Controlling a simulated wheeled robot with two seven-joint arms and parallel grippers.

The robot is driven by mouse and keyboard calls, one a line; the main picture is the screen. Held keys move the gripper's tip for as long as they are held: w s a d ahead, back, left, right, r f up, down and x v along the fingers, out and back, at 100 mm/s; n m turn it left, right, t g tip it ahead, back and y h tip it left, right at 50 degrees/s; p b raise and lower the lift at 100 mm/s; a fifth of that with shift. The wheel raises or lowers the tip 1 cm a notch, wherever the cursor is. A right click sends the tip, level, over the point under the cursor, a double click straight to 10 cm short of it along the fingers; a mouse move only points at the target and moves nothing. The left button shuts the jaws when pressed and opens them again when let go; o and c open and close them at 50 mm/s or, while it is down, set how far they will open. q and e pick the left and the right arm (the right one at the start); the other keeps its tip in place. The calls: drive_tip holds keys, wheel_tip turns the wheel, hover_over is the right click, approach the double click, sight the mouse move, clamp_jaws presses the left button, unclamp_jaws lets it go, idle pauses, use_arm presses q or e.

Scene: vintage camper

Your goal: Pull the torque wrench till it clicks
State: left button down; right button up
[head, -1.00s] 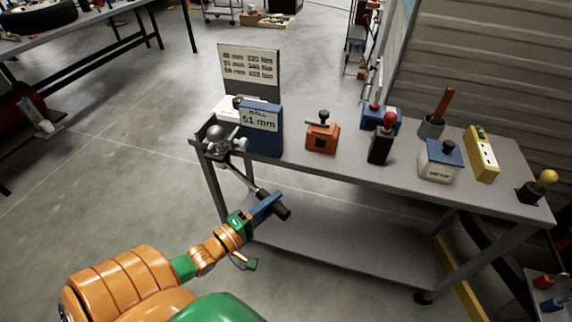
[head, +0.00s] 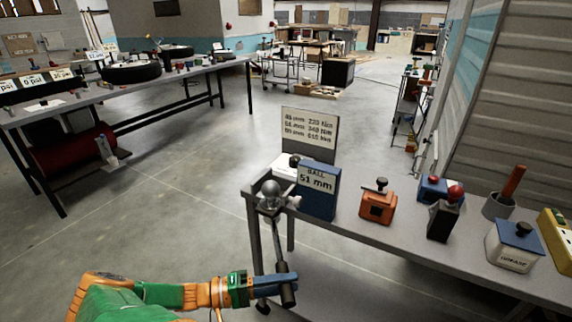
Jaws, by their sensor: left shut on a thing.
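The torque wrench (head: 278,240) is a thin metal bar with a dark grip. It runs from the hitch ball (head: 270,193) at the left corner of the grey workbench (head: 402,252) down toward the floor. My left gripper (head: 287,283) is shut on the wrench's dark handle, below the bench top and in front of the bench's left end. The gripper hides part of the handle. A blue block labelled "BALL 51 mm" (head: 318,192) stands just right of the ball. A torque chart (head: 310,132) stands behind it. My right gripper is not in view.
On the bench stand an orange box with a black knob (head: 377,207), a red-knobbed lever box (head: 443,217) and a grease tub (head: 513,249). A long table (head: 110,92) with a tyre stands at the left. The floor between is clear.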

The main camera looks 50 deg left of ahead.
use_arm(q)
drive_tip(key=shift+f, duration=0.1)
drive_tip(key=c, duration=0.5)
unclamp_jaws()
drive_tip(key=shift+c, duration=0.2)
drive_tip(key=shift+s, duration=0.1)
drive_tip(key=v, duration=0.7)
